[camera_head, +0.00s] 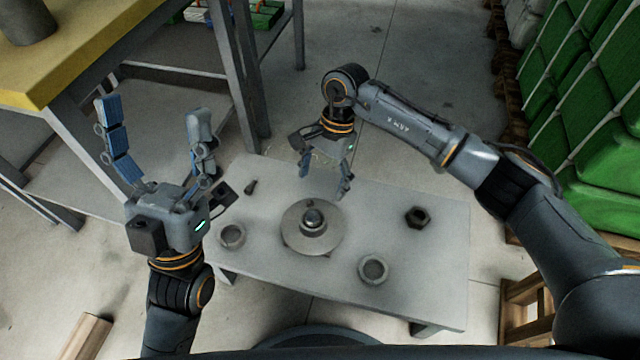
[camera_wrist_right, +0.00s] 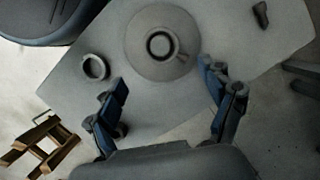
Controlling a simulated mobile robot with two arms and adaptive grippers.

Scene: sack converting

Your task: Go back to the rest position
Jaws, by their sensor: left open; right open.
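My left gripper (camera_head: 152,108) is raised at the left with its fingers spread, open and empty. My right gripper (camera_head: 325,184) points down over the far part of the low grey table (camera_head: 440,275), open and empty. In the right wrist view its fingers (camera_wrist_right: 161,74) are wide apart with nothing between them. A round grey disc with a raised dark hub (camera_head: 312,228) lies mid-table, just nearer than the right fingertips. It also shows in the right wrist view (camera_wrist_right: 140,40).
Two grey rings (camera_head: 232,236) (camera_head: 373,270), a dark hex nut (camera_head: 418,216) and a small dark part (camera_head: 250,186) lie on the table. A yellow-topped bench (camera_head: 90,55) stands at the left. Green sacks (camera_head: 590,120) are stacked at the right. A wooden piece (camera_head: 88,335) lies on the floor.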

